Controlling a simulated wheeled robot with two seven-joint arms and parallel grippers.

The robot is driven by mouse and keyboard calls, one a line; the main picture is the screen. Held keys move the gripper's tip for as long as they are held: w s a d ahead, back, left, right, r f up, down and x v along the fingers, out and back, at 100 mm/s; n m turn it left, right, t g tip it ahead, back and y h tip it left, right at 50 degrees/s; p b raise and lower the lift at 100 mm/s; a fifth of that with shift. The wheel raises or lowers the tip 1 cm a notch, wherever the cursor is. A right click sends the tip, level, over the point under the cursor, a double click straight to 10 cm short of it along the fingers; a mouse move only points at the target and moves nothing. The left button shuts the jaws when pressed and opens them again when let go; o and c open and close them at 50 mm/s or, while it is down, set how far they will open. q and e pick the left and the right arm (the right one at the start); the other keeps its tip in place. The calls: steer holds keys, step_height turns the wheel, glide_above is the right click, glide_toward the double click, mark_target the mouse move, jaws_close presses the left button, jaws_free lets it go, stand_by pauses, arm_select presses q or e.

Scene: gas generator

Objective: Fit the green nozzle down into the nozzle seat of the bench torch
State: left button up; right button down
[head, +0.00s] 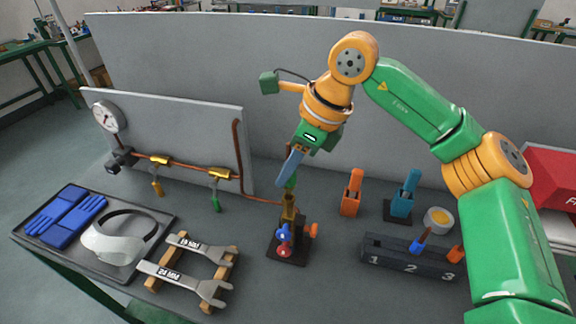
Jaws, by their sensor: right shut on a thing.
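My right gripper (289,176) comes in from the right and points down above the bench torch. It is shut on the green nozzle (291,182), whose lower part shows just below and beside the fingers. The bench torch (285,236) stands on a dark base near the middle of the bench, with blue and red knobs. Its brass nozzle seat (289,201) points up, right under the green nozzle. The nozzle looks upright and close over the seat; I cannot tell whether they touch. My left gripper is not in view.
An orange tool (351,196) and a blue tool (403,197) stand right of the torch, behind a numbered black rack (408,262). Wrenches (182,283) on wooden blocks and a tray (150,216) with gloves and visor lie left. A gauge panel (180,135) stands behind.

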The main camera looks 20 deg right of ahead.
mark_target(288, 182)
steer(key=shift+f+b, duration=1.35)
steer(key=shift+f, duration=0.3)
steer(key=c, duration=0.6)
jaws_free()
steer(key=shift+r, duration=0.1)
steer(key=v, duration=0.7)
steer(key=shift+s, duration=0.1)
